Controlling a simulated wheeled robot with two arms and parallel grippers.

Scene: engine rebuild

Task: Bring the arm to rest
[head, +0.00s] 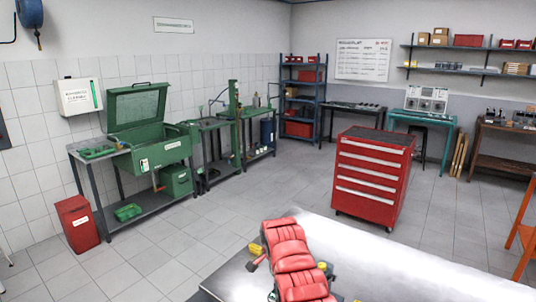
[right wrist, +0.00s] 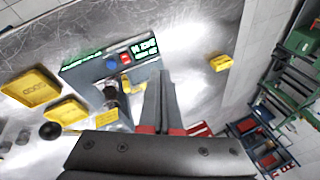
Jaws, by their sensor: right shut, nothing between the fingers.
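My right gripper (right wrist: 161,95) shows in the right wrist view with its two grey fingers together and nothing between them. It is over the metal workbench (right wrist: 190,30), pointing past a grey device (right wrist: 145,75) with lit green displays. A red segmented arm of mine reaches over the bench in the head view; its gripper cannot be made out there. My left gripper is in neither view.
Yellow trays (right wrist: 30,88) and a small yellow block (right wrist: 220,62) lie on the bench. The bench's right part (head: 400,262) looks clear. A red drawer cabinet (head: 372,178) stands behind it. A green parts washer (head: 150,135) stands at left, with open floor between.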

